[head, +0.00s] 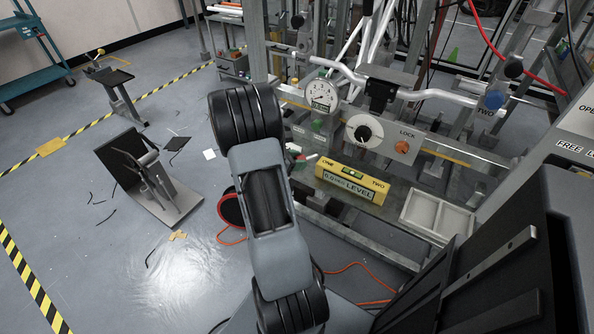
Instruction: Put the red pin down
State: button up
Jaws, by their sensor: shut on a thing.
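My arm (265,200) rises through the middle of the head view, and its dark upper joint covers part of the rig behind. My gripper does not show; the arm seems to hide it. I cannot make out the red pin with certainty. A small red and white item (293,147) shows just right of my arm, too small to identify.
A yellow level (350,184) lies on the rig's bench, with a pale two-part tray (436,217) to its right. A round gauge (321,95) and a knob panel (383,136) stand behind. A black-plated stand (145,172) is on the floor at left.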

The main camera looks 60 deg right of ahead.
aim_at(297, 173)
jog(key=shift+w+d+f, duration=0.35)
jog(key=shift+d+f, duration=0.15)
jog(key=shift+f, duration=0.3)
jog(key=shift+w+f+b, duration=0.1)
jog(key=shift+f+b, duration=0.65)
jog(key=shift+f, duration=0.8)
